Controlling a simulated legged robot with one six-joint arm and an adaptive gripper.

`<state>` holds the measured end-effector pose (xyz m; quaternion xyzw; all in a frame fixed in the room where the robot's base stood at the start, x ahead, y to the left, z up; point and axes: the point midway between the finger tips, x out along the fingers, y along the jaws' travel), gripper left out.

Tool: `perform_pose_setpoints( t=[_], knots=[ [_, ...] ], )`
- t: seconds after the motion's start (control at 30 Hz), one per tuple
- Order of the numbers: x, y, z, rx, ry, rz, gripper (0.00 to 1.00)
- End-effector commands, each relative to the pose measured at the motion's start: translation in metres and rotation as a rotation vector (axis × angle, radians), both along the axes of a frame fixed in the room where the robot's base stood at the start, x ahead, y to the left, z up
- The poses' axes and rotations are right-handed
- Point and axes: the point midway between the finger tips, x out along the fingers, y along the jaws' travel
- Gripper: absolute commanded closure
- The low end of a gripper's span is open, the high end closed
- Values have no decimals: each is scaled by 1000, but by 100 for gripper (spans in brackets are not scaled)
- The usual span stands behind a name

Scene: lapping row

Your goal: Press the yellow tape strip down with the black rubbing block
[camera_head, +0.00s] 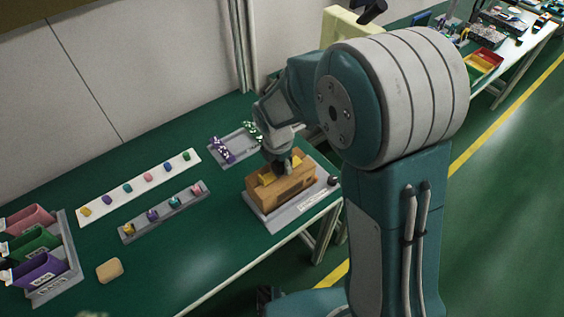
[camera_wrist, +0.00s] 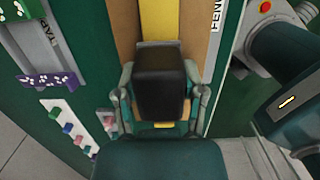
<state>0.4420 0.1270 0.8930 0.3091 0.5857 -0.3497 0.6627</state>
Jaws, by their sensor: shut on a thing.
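My gripper (camera_wrist: 160,100) is shut on the black rubbing block (camera_wrist: 161,72), with one finger on each side of it. In the wrist view the block is over the yellow tape strip (camera_wrist: 159,18), which runs on past it at the top; a little yellow shows below it. There the block is mostly hidden by my gripper and arm. I cannot tell if the block touches the tape.
The box sits on a grey base (camera_head: 312,207) near the green table's front edge. A grey tray (camera_head: 236,146) with purple and green pieces is behind it. White and grey strips of coloured pieces, bins (camera_head: 40,255) and a tan block (camera_head: 109,270) stand left.

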Motion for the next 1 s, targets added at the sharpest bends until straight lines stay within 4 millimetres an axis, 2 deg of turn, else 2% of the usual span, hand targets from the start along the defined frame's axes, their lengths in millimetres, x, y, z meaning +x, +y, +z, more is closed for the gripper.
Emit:
perform_pose_setpoints(
  t=[0.13, 1.0],
  knots=[
    [0, 0, 3, 0, 1, 0, 85],
    [0, 0, 63, 1, -1, -1, 85]
  ],
)
